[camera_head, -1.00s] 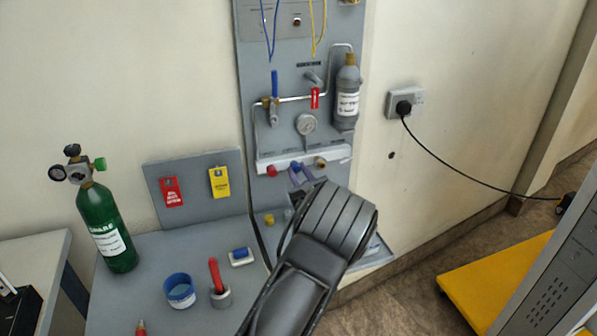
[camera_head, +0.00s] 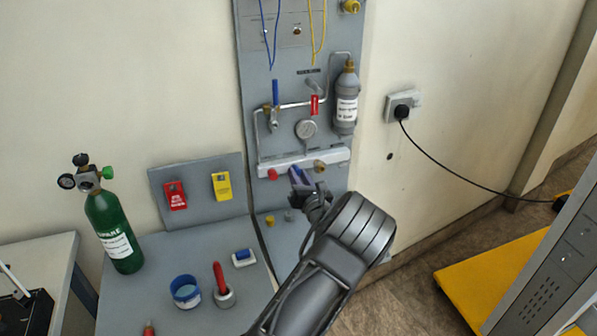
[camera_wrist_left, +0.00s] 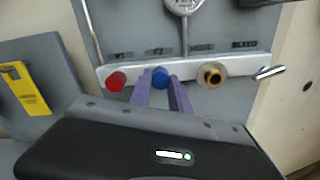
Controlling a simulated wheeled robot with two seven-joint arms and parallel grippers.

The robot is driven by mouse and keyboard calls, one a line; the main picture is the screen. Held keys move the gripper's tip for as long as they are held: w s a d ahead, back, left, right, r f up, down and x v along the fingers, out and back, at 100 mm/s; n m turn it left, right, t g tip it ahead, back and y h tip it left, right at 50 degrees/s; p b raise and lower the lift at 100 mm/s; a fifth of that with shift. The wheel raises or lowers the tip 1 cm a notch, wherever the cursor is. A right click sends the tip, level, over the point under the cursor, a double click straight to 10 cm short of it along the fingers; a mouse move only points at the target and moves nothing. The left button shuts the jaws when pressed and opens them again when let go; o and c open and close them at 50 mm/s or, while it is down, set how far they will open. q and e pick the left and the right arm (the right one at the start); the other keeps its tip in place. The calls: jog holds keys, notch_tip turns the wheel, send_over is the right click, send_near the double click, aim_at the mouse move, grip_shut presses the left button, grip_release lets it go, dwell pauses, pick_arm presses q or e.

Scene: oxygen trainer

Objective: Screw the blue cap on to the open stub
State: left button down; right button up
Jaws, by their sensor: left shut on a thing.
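The blue cap (camera_wrist_left: 160,78) is between the tips of my left gripper (camera_wrist_left: 160,85) in the left wrist view, and the gripper is shut on it. The cap is in front of the grey-white manifold bar (camera_wrist_left: 138,70), between a red cap (camera_wrist_left: 116,82) and a brass open stub (camera_wrist_left: 212,74). The cap and fingers hide what lies behind them, so I cannot tell whether the cap sits on a stub. In the head view the purple fingers of my left gripper (camera_head: 297,178) reach the bar (camera_head: 290,162), with the red cap (camera_head: 272,174) to their left. My right gripper is not in view.
A gauge (camera_head: 306,129) and a grey bottle (camera_head: 345,103) are above the bar. A lever (camera_wrist_left: 270,72) is right of the stub. On the bench are a green cylinder (camera_head: 116,236), a blue-rimmed tub (camera_head: 185,290) and a red-handled tool (camera_head: 219,278).

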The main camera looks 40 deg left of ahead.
pick_arm(q)
jog(key=shift+m, duration=0.4)
jog(key=shift+m+p, duration=0.45)
jog(key=shift+m, duration=0.15)
jog(key=c, duration=1.2)
grip_release()
